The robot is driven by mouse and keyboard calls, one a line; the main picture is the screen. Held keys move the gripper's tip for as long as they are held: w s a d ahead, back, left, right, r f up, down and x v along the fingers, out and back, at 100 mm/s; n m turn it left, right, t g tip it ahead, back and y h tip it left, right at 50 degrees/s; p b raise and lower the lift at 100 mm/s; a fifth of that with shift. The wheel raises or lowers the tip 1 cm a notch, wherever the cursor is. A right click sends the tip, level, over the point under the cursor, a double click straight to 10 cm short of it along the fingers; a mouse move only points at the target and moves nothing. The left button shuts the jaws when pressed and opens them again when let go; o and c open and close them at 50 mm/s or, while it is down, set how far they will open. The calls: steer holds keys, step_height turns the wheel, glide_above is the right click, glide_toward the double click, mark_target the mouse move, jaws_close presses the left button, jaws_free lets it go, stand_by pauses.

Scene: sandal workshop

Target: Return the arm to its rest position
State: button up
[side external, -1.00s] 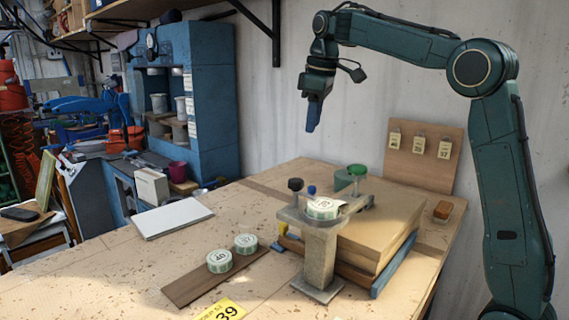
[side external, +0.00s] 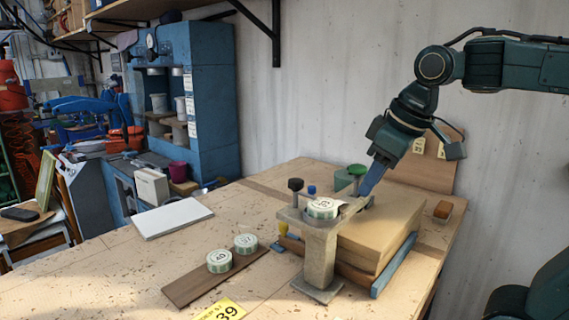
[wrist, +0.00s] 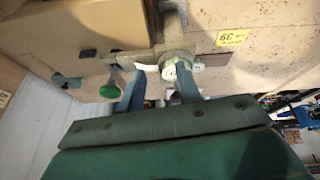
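My gripper (side external: 366,186) is at the right of the bench in the side view. It tilts down and to the left. Its blue fingers are just behind and right of the grey metal stand (side external: 320,246), above the wooden block (side external: 385,223); I cannot tell whether they touch anything. In the wrist view the two fingers of my gripper (wrist: 158,75) stand apart with a gap between them, and I see nothing held. A white and green roll (side external: 323,207) sits on top of the stand.
A brown board (side external: 192,288) carries two similar rolls (side external: 219,260) at the front left. A green knob (side external: 357,170) and a dark knob (side external: 295,184) stand near the stand. A white panel (side external: 172,217) lies at the back left. A yellow label (side external: 222,311) marks the bench front.

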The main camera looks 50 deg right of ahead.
steer(key=s+a+f+m+t, duration=0.1)
steer(key=s+a+f, duration=0.1)
steer(key=s+f, duration=0.5)
steer(key=shift+s+f, duration=0.3)
steer(key=shift+s, duration=0.15)
